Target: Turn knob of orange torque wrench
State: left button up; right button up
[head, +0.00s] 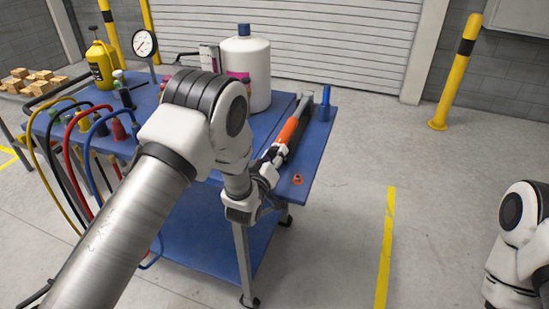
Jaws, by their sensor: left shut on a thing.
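The orange torque wrench (288,129) lies on the right part of the blue cart top, with its grey head end toward the back and its handle toward me. My left gripper (268,166) is at the near end of the wrench and is shut on it. The fingers and my wrist hide the knob and the wrench's near end. My right arm shows at the right edge of the head view, but its gripper is out of view.
The blue cart (310,150) also holds a large white bottle (258,75), a blue bottle (325,97), a gauge (145,43) and several coloured hoses (70,150) at left.

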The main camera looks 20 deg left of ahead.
pick_arm(q)
jog(key=shift+n, duration=0.9)
jog(key=o, duration=1.1)
jog(key=shift+o, duration=0.2)
jog(key=s, duration=1.2)
jog(key=shift+a, duration=0.25)
